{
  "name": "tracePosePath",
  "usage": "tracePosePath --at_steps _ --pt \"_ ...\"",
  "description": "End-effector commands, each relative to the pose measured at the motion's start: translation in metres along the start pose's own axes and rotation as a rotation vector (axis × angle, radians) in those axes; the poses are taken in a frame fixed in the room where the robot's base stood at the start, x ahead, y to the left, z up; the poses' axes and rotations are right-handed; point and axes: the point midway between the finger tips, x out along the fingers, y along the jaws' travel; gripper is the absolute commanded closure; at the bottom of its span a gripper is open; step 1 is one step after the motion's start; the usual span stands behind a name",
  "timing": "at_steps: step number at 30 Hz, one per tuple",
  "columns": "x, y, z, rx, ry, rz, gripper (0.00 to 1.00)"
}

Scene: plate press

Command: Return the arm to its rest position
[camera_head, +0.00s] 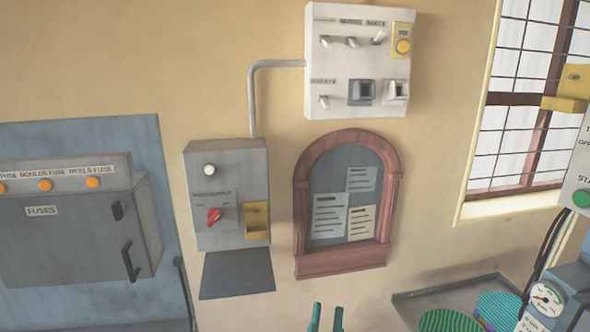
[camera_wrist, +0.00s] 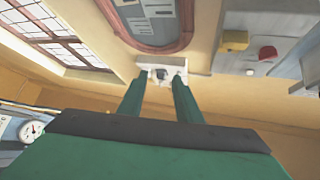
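My gripper (camera_head: 327,310) shows at the bottom middle edge of the head view, as two green fingertips standing apart with wall between them. In the wrist view the two green fingers (camera_wrist: 159,82) point away from the camera with a gap between them. Nothing is held in the gap. A white switch panel on the wall (camera_wrist: 160,66) shows beyond the fingertips, and its distance is hard to judge. The rest of the arm is out of the head view.
The head view shows the white panel (camera_head: 358,105), a grey box with a red knob (camera_head: 200,170), a red-framed notice board (camera_head: 300,230) and a fuse cabinet (camera_head: 60,250). A gauge (camera_head: 546,300) and striped round tops (camera_head: 450,322) stand lower right. Wall space around the fingertips looks clear.

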Motion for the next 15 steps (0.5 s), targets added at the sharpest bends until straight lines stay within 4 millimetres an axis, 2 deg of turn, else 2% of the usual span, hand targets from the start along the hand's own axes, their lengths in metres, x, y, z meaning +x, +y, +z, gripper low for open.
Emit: tracePosePath --at_steps 1,7,15 --pt "-0.022 -0.001 0.008 -0.003 -0.036 0.012 0.69" --pt "-0.100 -0.002 0.026 -0.032 -0.164 0.047 0.69" --pt "-0.201 -0.007 0.031 -0.088 -0.346 0.071 0.69"
